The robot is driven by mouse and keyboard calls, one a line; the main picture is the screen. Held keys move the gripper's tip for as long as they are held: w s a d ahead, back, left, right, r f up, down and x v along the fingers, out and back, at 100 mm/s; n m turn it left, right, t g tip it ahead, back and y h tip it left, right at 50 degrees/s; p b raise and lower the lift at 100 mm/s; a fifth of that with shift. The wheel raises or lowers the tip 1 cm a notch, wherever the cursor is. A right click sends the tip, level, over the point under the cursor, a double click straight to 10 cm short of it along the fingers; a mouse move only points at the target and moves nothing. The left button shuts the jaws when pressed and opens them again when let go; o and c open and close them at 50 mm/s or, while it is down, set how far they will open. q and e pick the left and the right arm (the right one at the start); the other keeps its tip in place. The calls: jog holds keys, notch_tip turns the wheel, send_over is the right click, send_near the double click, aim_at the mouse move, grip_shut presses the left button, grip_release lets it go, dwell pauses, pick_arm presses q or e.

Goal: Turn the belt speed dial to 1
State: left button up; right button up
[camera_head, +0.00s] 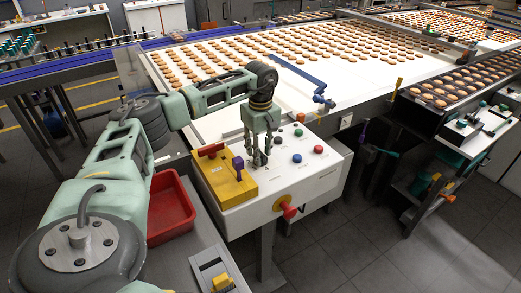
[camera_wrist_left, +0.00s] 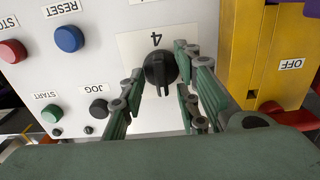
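The belt speed dial (camera_wrist_left: 160,72) is a black knob on the white control panel (camera_wrist_left: 110,30). A plate beside it carries a "4" that looks upside down in the left wrist view. The knob's raised grip points down in that view. My left gripper (camera_wrist_left: 160,85) is open, with its fingers on both sides of the dial and small gaps showing. In the head view my left gripper (camera_head: 257,160) points down at the panel (camera_head: 310,175) and hides most of the dial. My right gripper is not in view.
Blue (camera_wrist_left: 68,38), red (camera_wrist_left: 12,52), green (camera_wrist_left: 52,112) and black JOG (camera_wrist_left: 99,108) buttons sit beside the dial. A yellow box (camera_wrist_left: 243,60) stands close on the other side. A red emergency knob (camera_head: 288,210) projects from the panel's front. A red bin (camera_head: 170,210) lies left.

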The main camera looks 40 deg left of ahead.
pick_arm(q)
jog(key=shift+r, duration=0.1)
notch_tip(320, 180, up, 12)
dwell(0.5)
dwell(0.5)
